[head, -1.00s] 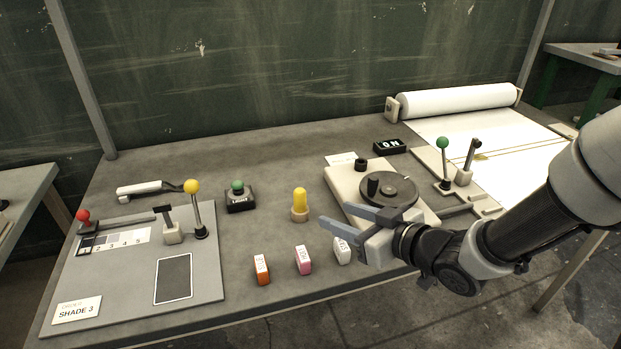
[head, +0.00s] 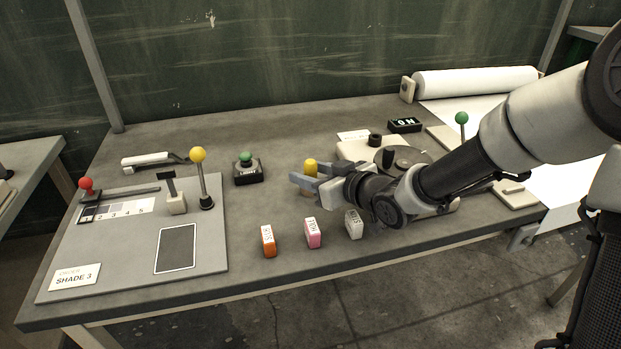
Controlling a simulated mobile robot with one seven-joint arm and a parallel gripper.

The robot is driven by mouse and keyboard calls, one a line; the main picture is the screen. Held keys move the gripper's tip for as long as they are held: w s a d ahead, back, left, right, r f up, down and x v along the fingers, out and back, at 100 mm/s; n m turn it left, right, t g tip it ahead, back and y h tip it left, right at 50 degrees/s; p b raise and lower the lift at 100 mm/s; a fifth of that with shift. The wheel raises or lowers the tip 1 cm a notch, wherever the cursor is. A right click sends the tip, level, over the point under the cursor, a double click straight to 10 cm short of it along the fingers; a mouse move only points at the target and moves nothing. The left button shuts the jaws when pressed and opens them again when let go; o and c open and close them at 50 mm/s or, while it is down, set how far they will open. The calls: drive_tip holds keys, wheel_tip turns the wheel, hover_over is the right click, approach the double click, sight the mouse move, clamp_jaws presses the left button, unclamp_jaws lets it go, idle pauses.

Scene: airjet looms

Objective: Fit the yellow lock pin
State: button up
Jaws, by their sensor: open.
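The yellow lock pin (head: 310,166), which looks like a rounded yellow peg, stands upright on the bench; its lower part and tan base are largely hidden by my gripper. My gripper (head: 297,177) is open, its two grey fingers pointing left in front of the pin. I cannot tell whether a finger touches it. To the right, a pale machine block (head: 353,150) carries a dark round disc with a black knob and a small black ring (head: 375,140).
Orange (head: 268,241), pink (head: 312,233) and white (head: 354,224) labelled blocks stand along the front edge. A green button box (head: 247,172) is left of the pin. A yellow-knobbed lever (head: 199,175) rises from the grey panel (head: 120,245). Bare bench lies behind the pin.

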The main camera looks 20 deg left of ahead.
drive_tip(key=shift+w+a, duration=0.1)
clamp_jaws()
wheel_tip(320, 180, up, 10)
drive_tip(key=p, duration=0.5)
drive_tip(key=c, duration=0.8)
unclamp_jaws()
clamp_jaws()
